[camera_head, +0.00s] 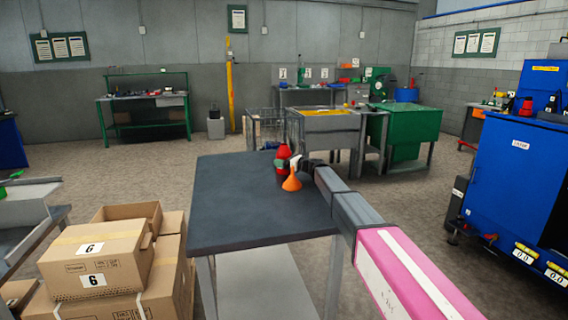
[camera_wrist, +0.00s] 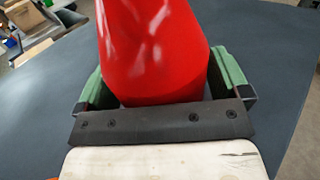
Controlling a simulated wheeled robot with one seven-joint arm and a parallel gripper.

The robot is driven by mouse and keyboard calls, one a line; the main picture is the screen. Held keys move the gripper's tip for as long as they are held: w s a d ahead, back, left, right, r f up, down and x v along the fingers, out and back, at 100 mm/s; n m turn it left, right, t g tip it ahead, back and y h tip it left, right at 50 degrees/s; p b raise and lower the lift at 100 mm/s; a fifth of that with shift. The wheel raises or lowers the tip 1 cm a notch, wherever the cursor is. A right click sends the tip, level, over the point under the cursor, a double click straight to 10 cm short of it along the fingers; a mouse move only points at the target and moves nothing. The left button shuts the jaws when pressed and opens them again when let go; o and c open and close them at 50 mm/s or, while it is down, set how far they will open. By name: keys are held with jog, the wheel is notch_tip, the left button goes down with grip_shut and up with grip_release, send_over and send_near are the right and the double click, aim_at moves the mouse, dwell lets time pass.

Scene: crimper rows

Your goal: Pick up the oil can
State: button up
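The red oil can (camera_head: 284,151) stands on the dark-topped table, near its far right edge. In the wrist view the can (camera_wrist: 152,50) fills the space between my green fingers, with its lower part close to the palm bar. My gripper (camera_head: 281,163) is around the can, one finger on each side. In the wrist view my gripper (camera_wrist: 162,82) has its fingers wide apart, near the ends of the palm bar. Contact of the fingers with the can is hard to make out. The can's top is out of the wrist view.
An orange funnel (camera_head: 291,182) stands on the table (camera_head: 235,205) just in front of the can and my wrist. Cardboard boxes (camera_head: 98,258) are stacked left of the table. A blue cabinet (camera_head: 515,180) is at the right. The left half of the tabletop is clear.

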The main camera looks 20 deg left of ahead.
aim_at(289, 152)
jog(key=c, duration=0.8)
jog(key=shift+o, duration=0.2)
jog(key=shift+r, duration=0.25)
jog(key=shift+r, duration=0.8)
jog(key=shift+s+r, duration=0.2)
jog(key=shift+r, duration=0.4)
jog(key=shift+s+r, duration=0.2)
jog(key=shift+r, duration=0.35)
jog(key=s+a+r, duration=0.1)
jog(key=s+r, duration=0.5)
jog(key=s, duration=0.4)
jog(key=shift+s+a+r, duration=0.15)
jog(key=shift+s+r, duration=0.15)
jog(key=shift+s, duration=0.1)
